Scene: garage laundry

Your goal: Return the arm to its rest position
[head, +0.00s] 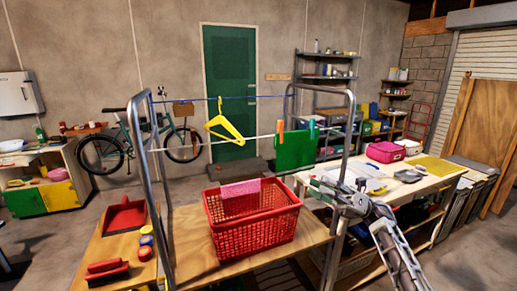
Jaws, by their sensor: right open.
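My right arm comes in from the lower right, and its gripper (328,187) is open beside the right post of the metal drying rack (153,170). No object shows between its fingers. A green cloth (294,150) hangs on the rack's line by an orange peg (280,126) and a green peg, just above and left of the gripper. A yellow hanger (226,129) hangs from the upper line. My left gripper is out of view.
A red basket (254,228) with a pink cloth (240,188) over its rim stands on the wooden table (190,238). A red dustpan (125,216) and brush (107,272) lie left. A white-topped bench (422,186) with a pink case (385,152) stands right, close to my arm.

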